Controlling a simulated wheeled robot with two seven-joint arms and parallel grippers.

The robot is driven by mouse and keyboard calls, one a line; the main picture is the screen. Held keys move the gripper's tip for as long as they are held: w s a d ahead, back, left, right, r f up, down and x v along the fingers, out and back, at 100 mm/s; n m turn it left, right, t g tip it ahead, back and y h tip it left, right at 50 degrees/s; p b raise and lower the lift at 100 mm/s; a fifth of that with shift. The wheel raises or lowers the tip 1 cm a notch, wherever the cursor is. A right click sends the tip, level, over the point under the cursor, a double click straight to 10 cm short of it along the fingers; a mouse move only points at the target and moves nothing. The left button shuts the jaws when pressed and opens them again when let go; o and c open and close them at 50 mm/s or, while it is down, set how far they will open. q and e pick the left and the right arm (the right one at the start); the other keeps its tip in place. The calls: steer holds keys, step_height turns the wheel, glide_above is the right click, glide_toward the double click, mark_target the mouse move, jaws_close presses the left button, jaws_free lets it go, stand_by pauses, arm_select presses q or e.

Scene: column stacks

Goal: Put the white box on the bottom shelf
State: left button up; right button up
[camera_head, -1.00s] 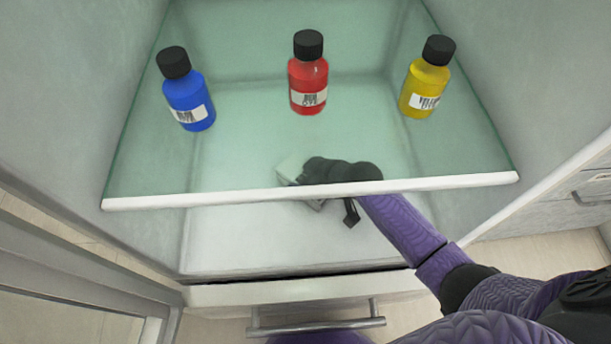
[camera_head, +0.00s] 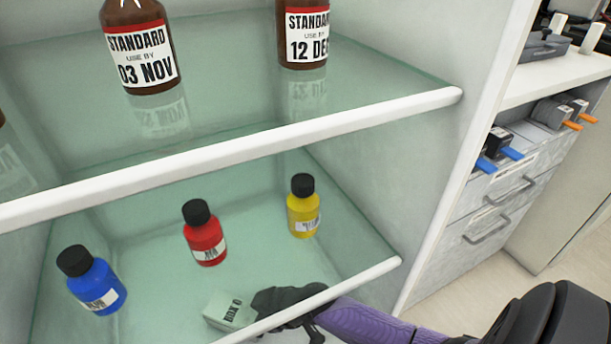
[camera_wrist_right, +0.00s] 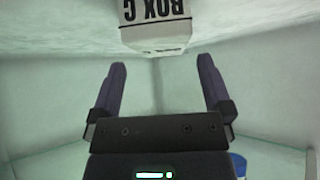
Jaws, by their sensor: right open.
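The white box (camera_head: 229,312), labelled "BOX C", shows through the glass shelf with the coloured bottles, in the space below it. In the right wrist view the box (camera_wrist_right: 157,24) rests on the pale floor, upside down in the picture. My right gripper (camera_head: 258,304) is under the same glass, close to the right of the box. In the wrist view my right gripper (camera_wrist_right: 162,78) has its fingers spread with nothing between them. The box lies beyond the fingertips, apart from them. My left gripper is not in view.
Blue (camera_head: 97,284), red (camera_head: 205,238) and yellow (camera_head: 303,211) bottles stand on the glass above my right gripper. Brown labelled bottles (camera_head: 140,45) stand on the shelf higher up. The shelf's white front edge (camera_head: 345,283) crosses above my forearm. Side walls bound the compartment.

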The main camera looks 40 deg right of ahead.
steer(key=s+d, duration=0.1)
steer(key=s, duration=0.1)
steer(key=s+d+p, duration=0.1)
steer(key=s+d, duration=0.1)
steer(key=s, duration=0.1)
steer(key=s+d, duration=0.1)
steer(key=s, duration=0.2)
steer(key=shift+s+d+p, duration=0.15)
steer(key=shift+d+p, duration=0.15)
steer(key=shift+p, duration=0.05)
steer(key=shift+s+d+f, duration=0.1)
steer(key=shift+s, duration=0.05)
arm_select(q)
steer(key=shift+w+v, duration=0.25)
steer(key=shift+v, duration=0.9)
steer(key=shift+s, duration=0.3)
